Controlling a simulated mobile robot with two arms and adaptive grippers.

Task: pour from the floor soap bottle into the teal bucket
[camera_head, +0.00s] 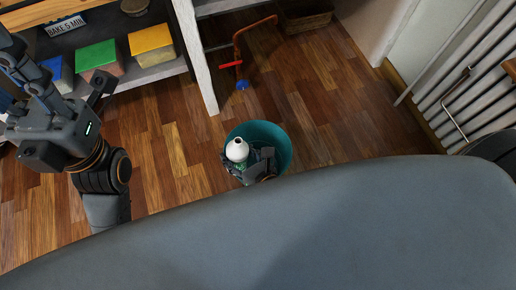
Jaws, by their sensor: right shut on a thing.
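The teal bucket (272,132) stands on the wood floor just beyond the grey edge at the bottom. The floor soap bottle, with a white top (237,149) and a green body, is over the bucket's near-left part in this view. It looks roughly upright, its top facing me. My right gripper (250,163) is shut on the bottle and hides much of its body; the bucket's inside is partly covered. My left gripper (64,92) is at the left, its fingers spread and empty, well away from the bucket.
A shelf unit with green (97,56), yellow (151,43) and blue (57,71) boxes stands at the upper left. An orange-brown bent pole (238,46) with a red handle stands beyond the bucket. A radiator (470,90) is at the right.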

